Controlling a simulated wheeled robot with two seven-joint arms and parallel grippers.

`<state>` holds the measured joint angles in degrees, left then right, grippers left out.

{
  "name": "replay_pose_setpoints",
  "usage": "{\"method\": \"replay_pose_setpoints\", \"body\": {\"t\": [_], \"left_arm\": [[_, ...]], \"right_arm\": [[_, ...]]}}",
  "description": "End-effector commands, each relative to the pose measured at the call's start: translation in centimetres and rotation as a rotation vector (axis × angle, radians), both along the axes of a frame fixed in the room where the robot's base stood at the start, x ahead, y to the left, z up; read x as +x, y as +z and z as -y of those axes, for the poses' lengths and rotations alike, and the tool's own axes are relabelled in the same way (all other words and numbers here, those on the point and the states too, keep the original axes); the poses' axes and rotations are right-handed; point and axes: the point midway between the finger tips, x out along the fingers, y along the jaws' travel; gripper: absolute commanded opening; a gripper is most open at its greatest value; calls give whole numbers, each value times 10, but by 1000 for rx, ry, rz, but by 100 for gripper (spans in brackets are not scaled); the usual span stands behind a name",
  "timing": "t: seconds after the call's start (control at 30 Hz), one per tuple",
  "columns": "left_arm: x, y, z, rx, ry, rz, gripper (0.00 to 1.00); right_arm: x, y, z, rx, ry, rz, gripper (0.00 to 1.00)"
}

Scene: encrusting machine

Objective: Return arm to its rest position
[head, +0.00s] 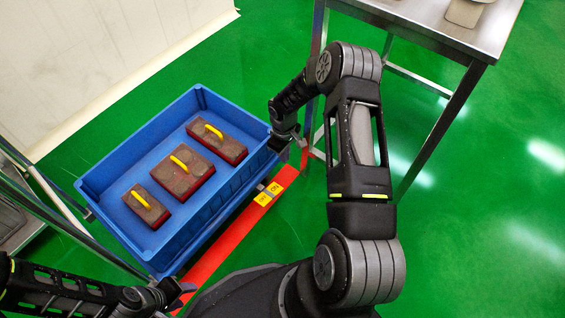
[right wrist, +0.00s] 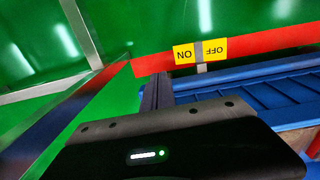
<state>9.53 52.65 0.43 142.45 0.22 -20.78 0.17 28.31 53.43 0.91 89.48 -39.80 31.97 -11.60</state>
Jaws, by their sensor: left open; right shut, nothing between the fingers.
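My right arm reaches up the middle of the head view and bends over to the left. Its right gripper (head: 287,142) hangs at the right edge of the blue crate (head: 96,178), shut and empty. In the right wrist view the shut dark fingers (right wrist: 157,92) point at a red bar just left of the crate's rim (right wrist: 285,68). Whether they touch the crate I cannot tell. My left arm comes in at the bottom left. Its left gripper (head: 166,292) is beside the crate's near corner, open, with nothing seen in it.
Several brown-topped blocks with yellow handles (head: 187,171) lie in the crate. A red bar (head: 240,222) with a yellow ON/OFF label (head: 268,193) runs along its right side. A metal table (head: 440,25) stands at the top right. The green floor (head: 480,220) on the right is clear.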

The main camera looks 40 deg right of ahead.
Motion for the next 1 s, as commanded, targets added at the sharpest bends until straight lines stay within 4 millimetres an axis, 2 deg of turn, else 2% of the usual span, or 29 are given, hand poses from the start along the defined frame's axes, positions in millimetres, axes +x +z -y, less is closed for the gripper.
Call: {"method": "replay_pose_setpoints", "body": {"t": [0.13, 0.7, 0.83, 0.87, 0.93, 1.0], "left_arm": [[-1, 3, 1, -1, -3, -1, 44], [-1, 3, 1, -1, -3, -1, 44], [-1, 3, 1, -1, -2, -1, 44], [-1, 3, 1, -1, -2, -1, 44], [-1, 3, 1, -1, -2, -1, 44], [-1, 3, 1, -1, -3, -1, 44]], "right_arm": [[1, 9, 3, 0, -1, 0, 0], [1, 9, 3, 0, -3, 0, 0], [11, 9, 0, 11, -28, 44, 0], [15, 8, -3, 21, -42, 63, 0], [15, 1, -23, 72, -90, 105, 0], [7, -8, -56, 147, -161, 141, 0]]}}
